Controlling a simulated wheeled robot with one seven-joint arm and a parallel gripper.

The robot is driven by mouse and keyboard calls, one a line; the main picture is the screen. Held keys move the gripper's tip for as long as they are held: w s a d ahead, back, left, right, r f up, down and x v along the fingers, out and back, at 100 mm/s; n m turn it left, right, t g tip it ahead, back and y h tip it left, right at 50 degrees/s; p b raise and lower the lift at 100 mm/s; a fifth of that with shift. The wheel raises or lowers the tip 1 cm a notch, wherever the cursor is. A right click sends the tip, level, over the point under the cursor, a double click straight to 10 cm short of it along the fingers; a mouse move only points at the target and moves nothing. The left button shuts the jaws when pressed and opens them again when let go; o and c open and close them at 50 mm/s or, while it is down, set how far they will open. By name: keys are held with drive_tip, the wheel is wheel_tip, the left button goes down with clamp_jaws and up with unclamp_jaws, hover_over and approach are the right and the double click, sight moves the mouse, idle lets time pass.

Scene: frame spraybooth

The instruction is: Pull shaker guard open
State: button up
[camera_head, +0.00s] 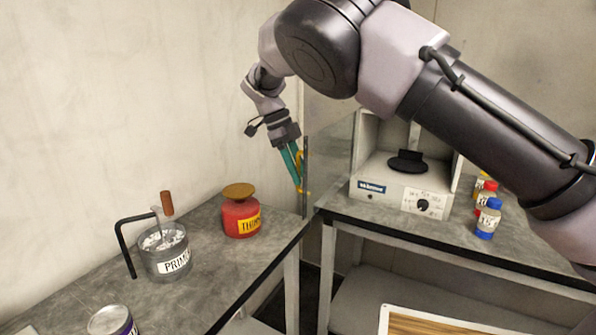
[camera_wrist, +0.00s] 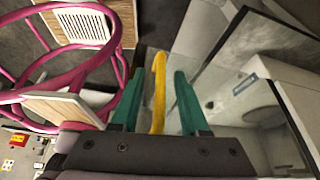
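The shaker (camera_head: 405,180) is a white machine with a dark round platform and a front knob, standing on the right-hand bench. Its clear guard (camera_head: 331,158) stands swung out from the shaker's left side, with a dark upright edge at its free end. A yellow handle (camera_head: 300,158) is on that edge. My gripper (camera_head: 298,187) is at the handle with teal fingers pointing down. In the wrist view, the yellow handle (camera_wrist: 158,85) stands between the two fingers (camera_wrist: 155,75), with a gap visible on each side. The guard's glass (camera_wrist: 232,50) is to their right.
On the left bench (camera_head: 90,285) stand a primer pot (camera_head: 168,258), a red thinner can (camera_head: 241,217) and another tin (camera_head: 112,322). Small capped bottles (camera_head: 487,218) stand right of the shaker. Pink tubular frames (camera_wrist: 120,30) show in the wrist view.

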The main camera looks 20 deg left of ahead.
drive_tip(key=v, duration=1)
drive_tip(key=shift+a+r, duration=0.2)
drive_tip(key=shift+r, duration=0.15)
